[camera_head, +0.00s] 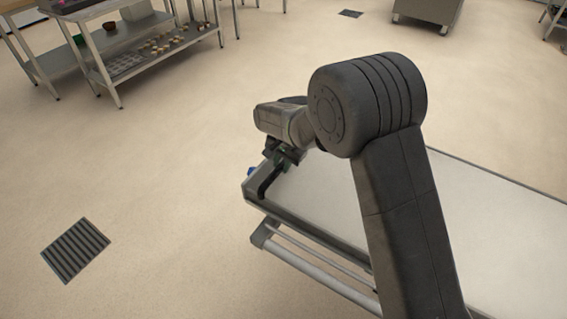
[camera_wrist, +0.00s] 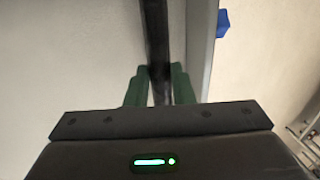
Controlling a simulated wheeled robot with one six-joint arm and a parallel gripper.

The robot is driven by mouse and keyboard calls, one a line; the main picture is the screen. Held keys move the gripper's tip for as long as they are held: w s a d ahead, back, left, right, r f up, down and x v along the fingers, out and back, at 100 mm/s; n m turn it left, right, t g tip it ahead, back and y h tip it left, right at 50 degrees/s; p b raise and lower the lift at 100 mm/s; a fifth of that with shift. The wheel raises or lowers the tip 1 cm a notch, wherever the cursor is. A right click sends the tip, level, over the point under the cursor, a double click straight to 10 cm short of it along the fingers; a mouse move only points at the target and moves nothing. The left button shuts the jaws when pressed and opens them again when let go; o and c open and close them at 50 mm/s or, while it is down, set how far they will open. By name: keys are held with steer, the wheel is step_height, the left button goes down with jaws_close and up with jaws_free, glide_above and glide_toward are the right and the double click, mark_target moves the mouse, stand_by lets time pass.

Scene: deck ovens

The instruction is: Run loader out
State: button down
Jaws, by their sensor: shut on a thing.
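The loader (camera_head: 480,222) is a long flat board with a pale surface and a grey frame, at the right of the head view. Its pale surface also fills the left of the wrist view (camera_wrist: 70,60). A dark bar handle (camera_head: 268,180) runs along its near left end. My gripper (camera_head: 284,160) is at that end. In the wrist view its green fingers (camera_wrist: 160,88) are shut on the dark handle (camera_wrist: 155,30), one on each side. My arm hides the middle of the loader in the head view.
A small blue part (camera_wrist: 222,23) sits at the loader's edge. A steel rail (camera_head: 315,270) runs below the board. A steel shelf table (camera_head: 150,55) stands at the back left. A floor drain grate (camera_head: 75,250) lies at the left. The floor between is clear.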

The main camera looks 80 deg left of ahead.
steer(key=shift+s+a+r, duration=0.15)
steer(key=shift+a+r, duration=0.1)
steer(key=c, duration=1.7)
jaws_free()
steer(key=o, duration=0.4)
steer(key=shift+s+f, duration=0.1)
steer(key=shift+s, duration=0.05)
steer(key=shift+o, duration=0.2)
step_height(320, 180, up, 14)
steer(key=w+d, duration=0.2)
steer(key=shift+w+f, duration=0.15)
steer(key=shift+f, duration=0.1)
steer(key=shift+a+f, duration=0.1)
steer(key=f, duration=0.4)
steer(key=s+a+f, duration=0.1)
steer(key=f, duration=0.4)
steer(key=s+f, duration=0.1)
steer(key=f, duration=0.3)
steer(key=shift+a+f, duration=0.3)
steer(key=shift+w, duration=0.1)
